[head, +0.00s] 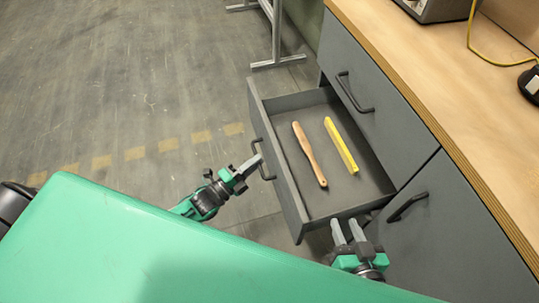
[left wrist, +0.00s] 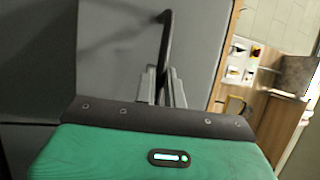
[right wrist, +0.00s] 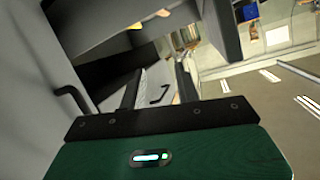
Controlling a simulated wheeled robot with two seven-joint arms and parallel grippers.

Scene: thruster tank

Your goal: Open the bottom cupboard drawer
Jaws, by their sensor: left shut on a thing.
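A grey drawer (head: 294,207) stands pulled well out of the grey cupboard (head: 440,245), below a closed front. A brown wooden-looking tool (head: 309,153) and a yellow bar (head: 341,146) lie in it. My left gripper (head: 251,166) is at the drawer's front, shut on its dark handle (head: 263,160). In the left wrist view the handle (left wrist: 166,40) runs down between the fingers (left wrist: 162,85). My right gripper (head: 348,232) is open and empty beside the drawer's near side. In the right wrist view its fingers (right wrist: 157,88) are apart, below the drawer.
The closed front above has a dark handle (head: 354,92); another closed front to the right has its own handle (head: 407,206). A wooden worktop (head: 450,95) covers the cupboard. A metal frame stand (head: 277,40) stands beyond the drawer. The floor (head: 130,90) left of the drawer is clear.

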